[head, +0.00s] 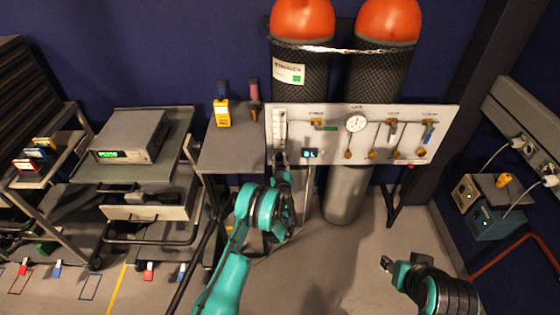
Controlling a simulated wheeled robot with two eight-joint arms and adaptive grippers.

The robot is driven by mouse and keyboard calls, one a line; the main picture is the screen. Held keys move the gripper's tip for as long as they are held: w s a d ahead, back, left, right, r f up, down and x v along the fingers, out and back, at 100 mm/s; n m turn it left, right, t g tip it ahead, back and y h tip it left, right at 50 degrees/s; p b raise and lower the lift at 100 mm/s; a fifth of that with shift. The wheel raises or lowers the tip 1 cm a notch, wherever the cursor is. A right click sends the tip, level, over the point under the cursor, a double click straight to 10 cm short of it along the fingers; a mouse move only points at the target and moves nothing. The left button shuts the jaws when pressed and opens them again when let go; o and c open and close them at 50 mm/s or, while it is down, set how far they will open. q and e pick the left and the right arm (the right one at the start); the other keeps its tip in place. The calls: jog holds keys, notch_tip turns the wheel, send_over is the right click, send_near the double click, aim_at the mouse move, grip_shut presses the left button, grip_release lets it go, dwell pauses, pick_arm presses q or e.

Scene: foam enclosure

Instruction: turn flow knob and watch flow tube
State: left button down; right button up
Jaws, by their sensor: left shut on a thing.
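A pale panel (334,118) stands in front of two gas cylinders with orange-red tops. The flow tube (280,130) is a clear upright tube at the panel's left end; its reading is too small to make out. My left gripper (281,173) is at the foot of the tube, shut on the flow knob, which the gripper hides. A small lit display (310,154) sits just right of the tube's lower end. My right gripper (386,263) is low over the floor at the right, apart from the panel; its jaws are too small to read.
The panel also carries a round gauge (356,124) and several brass valves. A grey table (225,155) with a yellow meter (223,114) stands left of the panel. Carts fill the left side. Boxes (494,205) stand at the right wall. The middle floor is clear.

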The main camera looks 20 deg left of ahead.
pick_arm(q)
jog(key=n, duration=0.5)
jog(key=shift+a, duration=0.1)
jog(key=n, duration=0.5)
jog(key=shift+n+h, duration=0.3)
jog(key=n, duration=0.5)
jog(key=shift+a+h, duration=0.1)
jog(key=shift+h, duration=0.2)
jog(key=n, duration=0.5)
jog(key=shift+h, duration=0.3)
jog(key=shift+n, duration=0.3)
jog(key=c, duration=1.2)
grip_release()
jog(key=shift+f, duration=0.1)
